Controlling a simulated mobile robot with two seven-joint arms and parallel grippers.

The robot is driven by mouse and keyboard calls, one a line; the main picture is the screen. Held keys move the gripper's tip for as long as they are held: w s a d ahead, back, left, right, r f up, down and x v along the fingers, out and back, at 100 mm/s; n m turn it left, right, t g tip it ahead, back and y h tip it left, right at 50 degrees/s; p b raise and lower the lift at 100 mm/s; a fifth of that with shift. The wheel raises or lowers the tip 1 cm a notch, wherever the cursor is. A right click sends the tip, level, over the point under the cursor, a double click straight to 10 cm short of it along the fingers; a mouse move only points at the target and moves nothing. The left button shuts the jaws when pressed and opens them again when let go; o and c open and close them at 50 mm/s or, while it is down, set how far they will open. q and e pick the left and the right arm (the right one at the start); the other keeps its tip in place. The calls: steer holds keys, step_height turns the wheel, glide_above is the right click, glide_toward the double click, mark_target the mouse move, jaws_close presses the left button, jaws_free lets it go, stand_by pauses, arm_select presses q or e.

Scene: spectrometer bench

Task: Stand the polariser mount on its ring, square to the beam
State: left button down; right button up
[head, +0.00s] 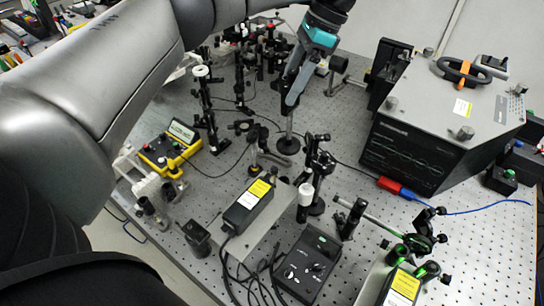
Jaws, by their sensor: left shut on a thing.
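My left gripper (291,102) reaches down from the top of the head view, with its fingers shut on the upper part of a slim post. This post, which I take to be the polariser mount (288,144), is upright and has a dark round base. The fingers hide its upper part. I cannot tell whether its base touches the bench or hangs just above it. I cannot make out its ring on the bench. My right gripper is not in view.
The perforated bench (490,240) holds several optics posts close around the mount. A large grey instrument (435,115) stands to the right, a yellow meter (170,147) to the left. A black control box (308,265) and cables lie in front. Bare bench shows right of the mount.

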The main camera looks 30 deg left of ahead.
mark_target(287, 138)
arm_select(q)
step_height(287, 138, down, 12)
steer(key=b, duration=0.3)
steer(key=shift+a, duration=0.1)
steer(key=shift+s+a+r, duration=0.15)
steer(key=shift+s+a, duration=0.35)
steer(key=shift+a, duration=0.1)
steer(key=shift+s+a+f+p, duration=0.45)
steer(key=shift+s+a+f, duration=0.2)
steer(key=shift+s+a, duration=0.15)
steer(key=shift+c, duration=0.3)
jaws_free()
steer(key=shift+f, duration=0.15)
